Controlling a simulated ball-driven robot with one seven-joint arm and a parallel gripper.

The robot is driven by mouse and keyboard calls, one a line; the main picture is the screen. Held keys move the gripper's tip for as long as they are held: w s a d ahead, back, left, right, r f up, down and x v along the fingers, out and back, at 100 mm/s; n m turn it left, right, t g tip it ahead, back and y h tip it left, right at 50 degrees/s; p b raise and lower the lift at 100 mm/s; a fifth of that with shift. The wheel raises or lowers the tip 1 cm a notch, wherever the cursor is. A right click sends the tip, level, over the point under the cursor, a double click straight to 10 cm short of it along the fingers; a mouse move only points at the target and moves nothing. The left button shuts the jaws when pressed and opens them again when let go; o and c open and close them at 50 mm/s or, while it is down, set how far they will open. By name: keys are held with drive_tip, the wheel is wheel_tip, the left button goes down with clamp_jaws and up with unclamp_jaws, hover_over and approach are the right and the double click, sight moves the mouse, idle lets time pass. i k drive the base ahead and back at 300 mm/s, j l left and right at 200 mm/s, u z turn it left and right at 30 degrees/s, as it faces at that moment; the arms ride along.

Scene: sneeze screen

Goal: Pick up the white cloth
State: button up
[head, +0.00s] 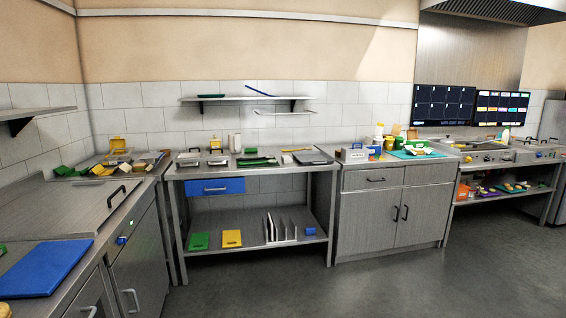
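I cannot make out a white cloth for certain in the head view. Small pale items (218,160) lie on the middle steel workbench (262,168), too small to tell whether one is a cloth. Green flat items (256,161) and a grey tray (312,157) lie on the same bench. My gripper and arm are not in view.
A blue board (46,268) lies on the left counter. The bench's lower shelf (263,243) holds a green board (198,241), a yellow board (232,238) and a rack. A cabinet (395,213) stands right of it. The grey floor (350,290) in front is clear.

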sight(285, 159)
drive_tip(key=i+z, duration=0.25)
drive_tip(key=i, duration=2.75)
drive_tip(key=i+l+u, duration=0.2)
drive_tip(key=i+u, duration=0.15)
drive_tip(key=i, duration=0.25)
drive_tip(key=i+l+u, duration=0.4)
drive_tip(key=i, duration=0.15)
drive_tip(key=i+l+u, duration=0.35)
drive_tip(key=i+l, duration=0.1)
drive_tip(key=i, duration=0.05)
